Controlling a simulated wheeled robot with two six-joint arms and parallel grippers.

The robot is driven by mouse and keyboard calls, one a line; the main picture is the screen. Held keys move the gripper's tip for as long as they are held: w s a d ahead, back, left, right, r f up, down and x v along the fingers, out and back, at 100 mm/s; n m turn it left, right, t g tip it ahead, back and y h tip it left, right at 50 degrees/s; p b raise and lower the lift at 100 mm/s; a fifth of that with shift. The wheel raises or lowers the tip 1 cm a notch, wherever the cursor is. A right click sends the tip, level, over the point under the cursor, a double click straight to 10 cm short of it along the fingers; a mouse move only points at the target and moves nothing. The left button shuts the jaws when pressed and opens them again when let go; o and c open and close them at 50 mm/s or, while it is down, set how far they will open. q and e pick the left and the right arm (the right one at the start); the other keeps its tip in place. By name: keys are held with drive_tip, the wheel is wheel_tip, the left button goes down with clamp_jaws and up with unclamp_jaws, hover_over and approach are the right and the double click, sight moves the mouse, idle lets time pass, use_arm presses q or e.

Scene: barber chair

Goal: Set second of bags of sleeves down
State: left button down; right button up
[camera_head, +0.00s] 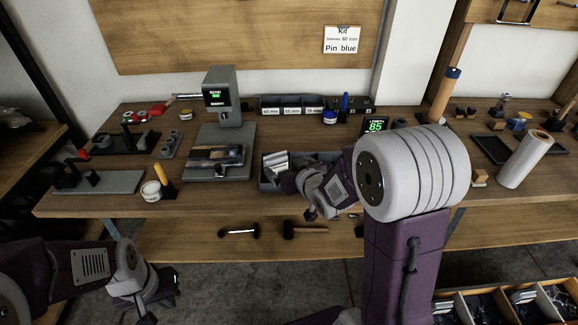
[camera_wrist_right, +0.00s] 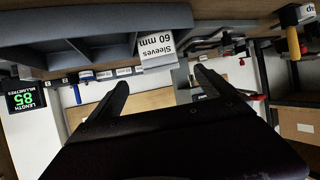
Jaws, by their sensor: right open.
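A pale packet that looks like a bag of sleeves (camera_head: 275,161) sits at the left end of a grey bin (camera_head: 268,184) on the bench. My right gripper (camera_head: 291,182) is at this bin, partly hidden by my arm. In the right wrist view my right gripper (camera_wrist_right: 163,79) is open, with nothing between its fingers. A white label reading "Sleeves 60 mm" (camera_wrist_right: 157,46) shows just beyond the fingertips, beside grey bin walls (camera_wrist_right: 75,50). I cannot tell whether it is on a bag. My left gripper (camera_head: 150,292) is low at the left, away from the bench; its fingers are unclear.
A press with a green display (camera_head: 221,98) stands left of the bin. A length display reading 85 (camera_head: 376,125) and a row of labelled boxes (camera_head: 293,104) are behind. A white roll (camera_head: 525,160) stands at right. Sorted bins with packets (camera_head: 525,297) are at lower right.

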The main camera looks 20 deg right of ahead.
drive_tip(key=s+f+g, duration=0.5)
drive_tip(key=s, duration=0.6)
drive_tip(key=s+f+m+g+h, duration=0.1)
drive_tip(key=s+f+g, duration=0.4)
drive_tip(key=s, duration=0.6)
drive_tip(key=shift+s+a+f+g, duration=0.3)
drive_tip(key=shift+a+g, duration=0.1)
drive_tip(key=shift+g, duration=0.4)
